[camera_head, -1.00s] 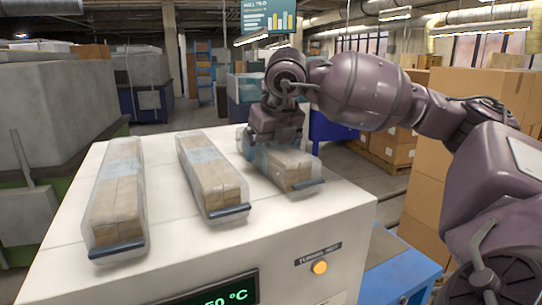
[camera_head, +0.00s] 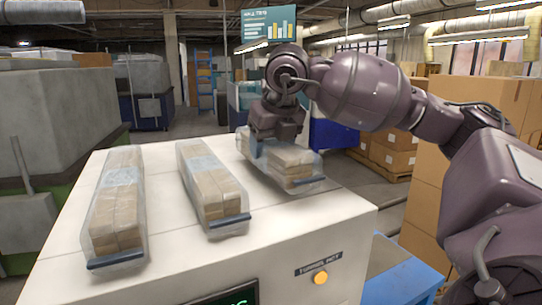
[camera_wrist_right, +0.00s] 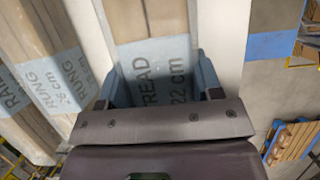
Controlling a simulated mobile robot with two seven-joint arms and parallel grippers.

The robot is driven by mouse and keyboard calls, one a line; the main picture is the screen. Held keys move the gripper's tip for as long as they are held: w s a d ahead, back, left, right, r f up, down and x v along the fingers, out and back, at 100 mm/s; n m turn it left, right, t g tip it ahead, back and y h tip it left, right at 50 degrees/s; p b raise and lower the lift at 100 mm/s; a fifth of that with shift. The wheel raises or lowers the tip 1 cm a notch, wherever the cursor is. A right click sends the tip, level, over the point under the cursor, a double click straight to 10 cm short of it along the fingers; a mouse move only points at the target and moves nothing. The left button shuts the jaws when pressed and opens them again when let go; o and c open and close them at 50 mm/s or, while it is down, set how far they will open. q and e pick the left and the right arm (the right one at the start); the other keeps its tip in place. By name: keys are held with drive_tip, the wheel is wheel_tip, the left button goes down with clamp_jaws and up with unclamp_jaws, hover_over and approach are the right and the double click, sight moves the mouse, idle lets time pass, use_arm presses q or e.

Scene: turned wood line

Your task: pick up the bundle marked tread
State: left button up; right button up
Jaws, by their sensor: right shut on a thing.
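The bundle marked tread (camera_head: 292,162) is a clear-wrapped stack of pale wood pieces at the right of the white machine top (camera_head: 270,222). My right gripper (camera_head: 272,143) is shut across its blue band from above. In the right wrist view the band (camera_wrist_right: 172,65) reads TREAD 22 cm between the blue-grey fingers (camera_wrist_right: 160,82). The bundle appears slightly raised above the top; the gap is hard to judge. The gripper hides part of its far half. My left gripper is in no view.
The bundle marked rung (camera_head: 213,190) lies left of the tread bundle, with another wrapped bundle (camera_head: 118,210), marked RAIL as far as readable, further left. Cardboard boxes (camera_head: 425,190) stand right of the machine. The top's front right is clear.

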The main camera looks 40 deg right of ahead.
sight(271, 142)
wheel_tip(271, 142, up, 18)
drive_tip(key=p, duration=0.2)
idle(0.5)
